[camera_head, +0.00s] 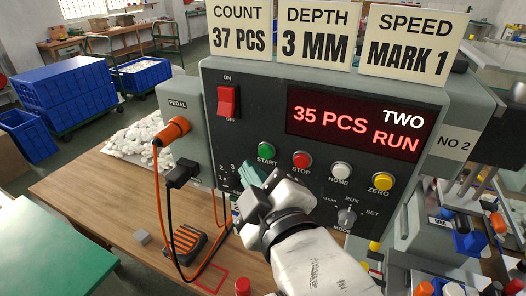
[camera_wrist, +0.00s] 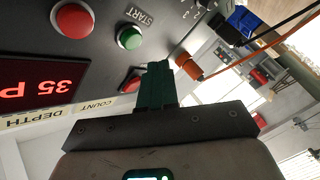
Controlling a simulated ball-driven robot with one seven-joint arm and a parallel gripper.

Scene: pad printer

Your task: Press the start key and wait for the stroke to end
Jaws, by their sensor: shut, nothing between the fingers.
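The green START key (camera_head: 266,150) is on the dark control panel (camera_head: 255,110), left of the red STOP key (camera_head: 301,160). In the wrist view, the START key (camera_wrist: 130,37) is just beyond the tips of my gripper (camera_wrist: 155,66). Its teal fingers are together with nothing between them. A gap seems to show between tips and key, but I cannot tell its depth. In the head view, my gripper (camera_head: 268,182) is below the START and STOP keys. The display (camera_head: 350,125) reads "35 PCS", "TWO" and "RUN".
White HOME (camera_head: 341,171) and yellow ZERO (camera_head: 380,183) keys are to the right, above the mode knob (camera_head: 346,217). The red power switch (camera_head: 228,101) is at upper left. An orange plug (camera_head: 172,131) and cables hang left of the panel. Cards reading 37 PCS, 3 MM and MARK 1 stand on top.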

